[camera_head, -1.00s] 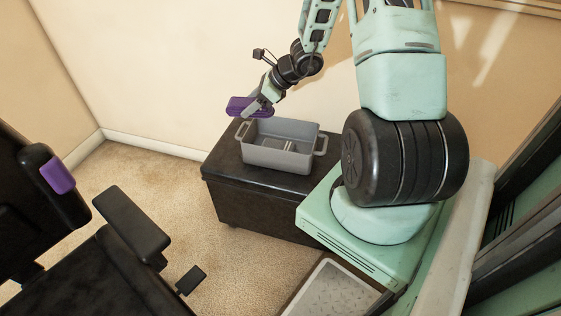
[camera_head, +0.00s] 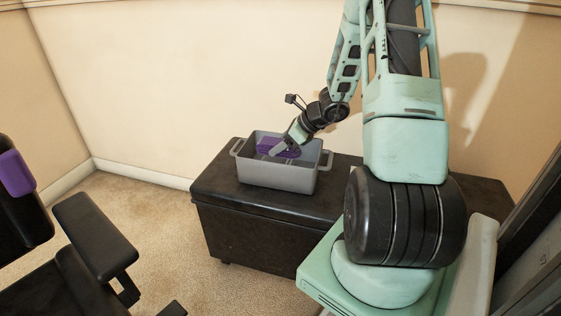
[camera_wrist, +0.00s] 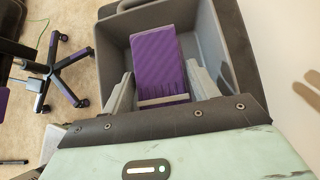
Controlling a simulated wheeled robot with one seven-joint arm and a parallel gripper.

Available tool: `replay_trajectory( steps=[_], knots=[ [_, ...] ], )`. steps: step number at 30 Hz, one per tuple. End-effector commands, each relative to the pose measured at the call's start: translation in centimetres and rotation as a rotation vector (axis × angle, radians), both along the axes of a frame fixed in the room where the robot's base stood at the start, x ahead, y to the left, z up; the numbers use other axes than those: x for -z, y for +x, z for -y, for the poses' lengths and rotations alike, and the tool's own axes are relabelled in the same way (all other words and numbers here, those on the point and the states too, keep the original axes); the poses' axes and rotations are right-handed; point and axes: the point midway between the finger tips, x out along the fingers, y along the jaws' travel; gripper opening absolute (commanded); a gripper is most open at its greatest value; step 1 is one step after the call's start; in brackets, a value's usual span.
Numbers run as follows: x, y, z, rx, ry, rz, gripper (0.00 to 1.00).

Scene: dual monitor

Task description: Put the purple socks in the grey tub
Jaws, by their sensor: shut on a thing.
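The grey tub (camera_head: 275,177) stands on a dark ottoman, with a handle at each end. My gripper (camera_head: 280,150) reaches down into its mouth and is shut on a purple folded sock bundle (camera_head: 266,147). In the wrist view, the purple socks (camera_wrist: 158,65) lie between my two fingers (camera_wrist: 160,92), inside the walls of the tub (camera_wrist: 205,50). A second purple thing (camera_head: 15,172), perhaps another sock, hangs on the black chair's back at the left edge. Whether the held socks touch the tub floor cannot be told.
The dark ottoman (camera_head: 235,222) bears the tub, with bare top to the tub's left and right. A black office chair (camera_head: 95,240) stands at the left on beige carpet. Walls are close behind the ottoman.

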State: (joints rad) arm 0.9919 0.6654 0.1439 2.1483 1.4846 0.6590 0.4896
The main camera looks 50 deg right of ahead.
Motion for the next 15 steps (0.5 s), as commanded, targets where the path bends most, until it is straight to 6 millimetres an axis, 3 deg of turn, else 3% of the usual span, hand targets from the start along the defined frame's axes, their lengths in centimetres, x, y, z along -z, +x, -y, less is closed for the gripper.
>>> replay_trajectory(
  steps=[10, 15],
  knots=[
    [4.0, 0.0, 0.0, 0.001, 0.001, 0.001, 0.33],
    [4.1, 0.0, 0.0, 0.000, -0.001, 0.001, 0.33]
  ],
)
